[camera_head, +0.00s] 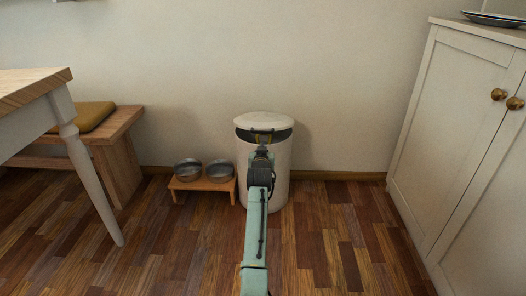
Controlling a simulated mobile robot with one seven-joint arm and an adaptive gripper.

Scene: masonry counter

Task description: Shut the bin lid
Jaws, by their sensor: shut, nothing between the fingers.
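The bin (278,170) is a cream cylinder standing upright on the floor by the wall. Its pale round lid (264,120) sits a little raised, with a dark gap showing between it and the bin's body at the front. My gripper (263,144) is in front of the bin's upper part, just below the lid's front edge. It is shut with nothing held. My arm hides the middle of the bin's front, and I cannot tell whether the fingertips touch the bin or lid.
Two metal bowls (188,169) sit on a low wooden stand (203,185) left of the bin. A bench (120,145) with a yellow cushion (83,117) and a table (30,97) are farther left. A white cabinet (450,125) stands at right. The floor (335,235) right of my arm is clear.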

